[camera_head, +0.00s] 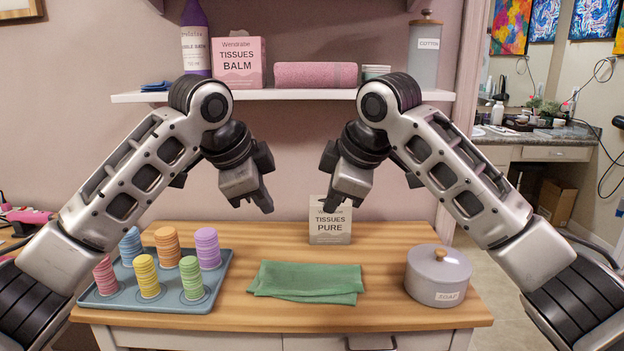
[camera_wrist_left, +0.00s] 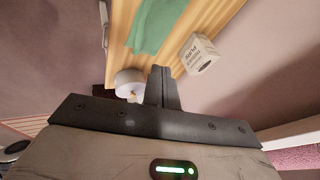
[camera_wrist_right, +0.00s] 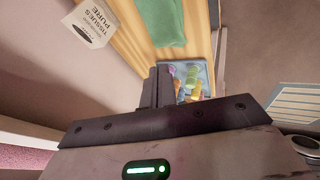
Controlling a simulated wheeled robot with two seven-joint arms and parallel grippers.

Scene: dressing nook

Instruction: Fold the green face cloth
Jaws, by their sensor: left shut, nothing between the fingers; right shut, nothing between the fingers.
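The green face cloth (camera_head: 306,282) lies on the wooden tabletop (camera_head: 270,240), folded into a wide strip with slightly uneven layers at its left and lower right. It also shows in the left wrist view (camera_wrist_left: 157,22) and in the right wrist view (camera_wrist_right: 161,20). My left gripper (camera_head: 268,208) is shut and empty, held in the air above and behind the cloth, to its left. My right gripper (camera_head: 330,206) is shut and empty, held in the air above and behind the cloth, to its right. Neither touches the cloth.
A blue-grey tray (camera_head: 112,298) with several coloured stacks of discs stands left of the cloth. A lidded soap pot (camera_head: 437,276) stands right. A tissue box (camera_head: 330,222) stands behind. A wall shelf (camera_head: 290,95) with several items runs behind my arms. The tabletop around the cloth is clear.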

